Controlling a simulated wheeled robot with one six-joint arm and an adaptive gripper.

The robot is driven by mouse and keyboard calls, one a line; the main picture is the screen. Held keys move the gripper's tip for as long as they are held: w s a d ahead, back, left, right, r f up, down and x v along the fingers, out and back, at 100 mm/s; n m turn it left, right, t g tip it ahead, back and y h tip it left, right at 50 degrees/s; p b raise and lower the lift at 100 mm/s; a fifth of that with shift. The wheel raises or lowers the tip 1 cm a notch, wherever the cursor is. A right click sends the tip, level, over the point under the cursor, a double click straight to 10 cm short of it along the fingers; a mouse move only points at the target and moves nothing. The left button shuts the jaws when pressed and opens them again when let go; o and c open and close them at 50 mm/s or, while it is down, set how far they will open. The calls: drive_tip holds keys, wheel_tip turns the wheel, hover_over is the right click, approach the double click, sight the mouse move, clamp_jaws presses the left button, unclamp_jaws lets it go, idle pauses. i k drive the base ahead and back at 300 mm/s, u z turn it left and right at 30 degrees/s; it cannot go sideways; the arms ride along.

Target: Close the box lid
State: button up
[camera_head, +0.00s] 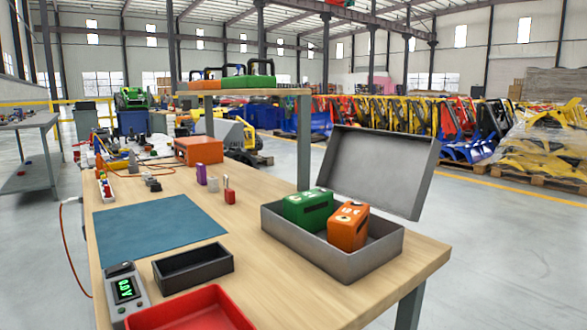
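A grey metal box (337,262) stands at the right end of the wooden workbench. Its lid (381,168) is open, raised at the back right side and leaning outward past vertical. Inside the box sit a green block-like item (307,209) on the left and an orange one (348,227) on the right. Both rise above the box's front rim. My gripper and arm do not show in this view.
On the workbench (260,290) lie a blue mat (158,226), a black tray (193,268), a red tray (192,313) and a meter with a green display (126,290). Small padlocks (229,194) stand behind. A raised shelf (243,90) is at the back. Bench around the box's left is clear.

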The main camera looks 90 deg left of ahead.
sight(391, 172)
drive_tip(key=u, duration=1.7)
drive_tip(key=i, duration=3.15)
drive_tip(key=u, duration=4.6)
drive_tip(key=k, duration=0.6)
drive_tip(key=z, duration=0.05)
